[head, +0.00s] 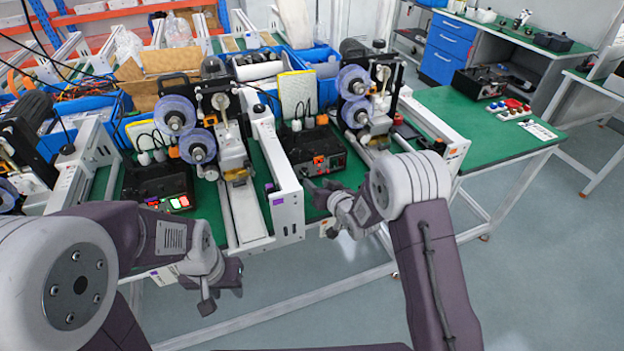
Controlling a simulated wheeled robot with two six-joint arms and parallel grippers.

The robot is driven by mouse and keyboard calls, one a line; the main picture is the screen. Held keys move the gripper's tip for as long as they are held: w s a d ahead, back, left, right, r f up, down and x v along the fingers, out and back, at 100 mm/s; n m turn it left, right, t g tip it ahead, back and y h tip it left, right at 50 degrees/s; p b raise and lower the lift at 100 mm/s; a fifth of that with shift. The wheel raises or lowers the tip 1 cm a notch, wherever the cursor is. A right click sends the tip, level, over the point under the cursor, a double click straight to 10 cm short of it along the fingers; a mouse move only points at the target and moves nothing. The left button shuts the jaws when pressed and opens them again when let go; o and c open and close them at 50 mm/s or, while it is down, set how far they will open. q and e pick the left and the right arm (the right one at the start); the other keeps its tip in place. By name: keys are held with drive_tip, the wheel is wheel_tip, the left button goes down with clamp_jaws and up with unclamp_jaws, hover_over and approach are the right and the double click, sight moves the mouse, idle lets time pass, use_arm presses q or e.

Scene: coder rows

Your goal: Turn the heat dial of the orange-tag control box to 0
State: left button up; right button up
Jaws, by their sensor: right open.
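A black control box (318,148) with an orange patch on its front stands on the green bench top, in the middle between two coder frames. Its front has small controls; the heat dial and its setting are too small to read. My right gripper (318,204) is open and empty, just in front of and below this box, apart from it as far as I can tell. My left gripper (222,291) hangs in front of the bench edge at lower left, with its fingers apart and nothing between them.
Another black control box (158,184) with lit red and green buttons stands to the left. Coder machines with purple-grey reels (174,115) and white rails (276,180) flank the middle box. A further box (480,82) sits on the green bench at right. The floor at right is clear.

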sight(306, 175)
drive_tip(key=x, duration=0.6)
drive_tip(key=shift+w+a, duration=0.1)
drive_tip(key=shift+a, duration=0.3)
drive_tip(key=shift+w+f, duration=0.2)
drive_tip(key=shift+w, duration=0.25)
clamp_jaws()
